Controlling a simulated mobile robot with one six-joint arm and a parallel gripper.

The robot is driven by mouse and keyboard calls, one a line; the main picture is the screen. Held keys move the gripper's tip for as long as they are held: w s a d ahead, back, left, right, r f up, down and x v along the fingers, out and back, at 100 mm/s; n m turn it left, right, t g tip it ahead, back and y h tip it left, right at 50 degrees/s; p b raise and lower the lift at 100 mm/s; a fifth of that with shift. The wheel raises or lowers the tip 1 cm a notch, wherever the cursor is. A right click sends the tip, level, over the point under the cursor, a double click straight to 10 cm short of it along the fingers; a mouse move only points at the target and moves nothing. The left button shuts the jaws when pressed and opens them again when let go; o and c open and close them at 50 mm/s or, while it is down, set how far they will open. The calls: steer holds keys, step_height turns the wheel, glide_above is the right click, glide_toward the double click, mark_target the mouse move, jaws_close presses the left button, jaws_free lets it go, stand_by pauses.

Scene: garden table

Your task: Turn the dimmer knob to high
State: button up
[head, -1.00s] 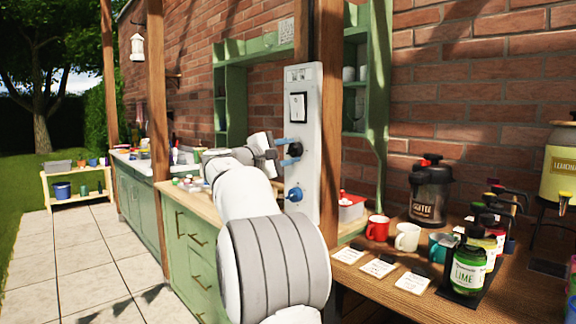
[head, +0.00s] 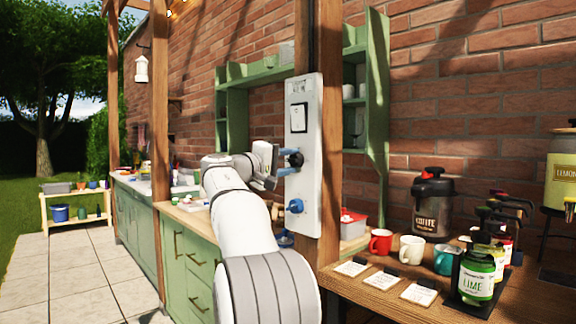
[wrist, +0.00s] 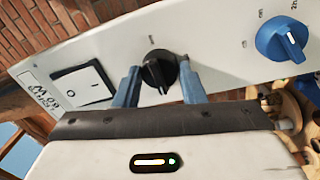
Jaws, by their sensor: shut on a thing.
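A pale control panel (head: 305,215) is mounted on a wooden post. It carries a white rocker switch (head: 298,117), a black knob (head: 295,159) below it and a blue knob (head: 296,206) lowest. My gripper (head: 289,163) is at the black knob, its blue fingers on either side of it. In the wrist view, the black knob (wrist: 158,72) sits between my fingertips (wrist: 160,86), and my gripper is shut on it. The blue knob (wrist: 282,40) is clear of my fingers at the right.
A wooden counter (head: 358,300) at the right holds cards, a red mug (head: 380,242), a white mug (head: 412,249), a coffee dispenser (head: 433,205) and bottles. Green cabinets (head: 188,262) stand behind my arm. The paved floor at the left is open.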

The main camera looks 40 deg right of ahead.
stand_by(0.3)
steer(key=o, duration=1)
steer(key=shift+a, duration=0.1)
steer(key=a, duration=0.7)
steer(key=shift+s+a+f, duration=0.3)
steer(key=shift+a, duration=0.05)
steer(key=shift+p, duration=0.35)
steer(key=s+a+f+y+p, duration=0.5)
steer(key=s+a+y+p, duration=0.1)
steer(key=s+a+p, duration=0.2)
steer(key=s+a+f+n+y+p, duration=0.1)
steer(key=s+a+f+y+p, duration=0.5)
steer(key=s+a+p, duration=0.2)
steer(key=s+a+f+t+y+p, duration=0.1)
steer(key=s+a+f+y+p, duration=0.5)
steer(key=s+a, duration=0.5)
steer(key=shift+s+a+f+n+y+p, duration=0.1)
steer(key=shift+s+a+n+y+p, duration=0.25)
steer(key=shift+p, duration=0.75)
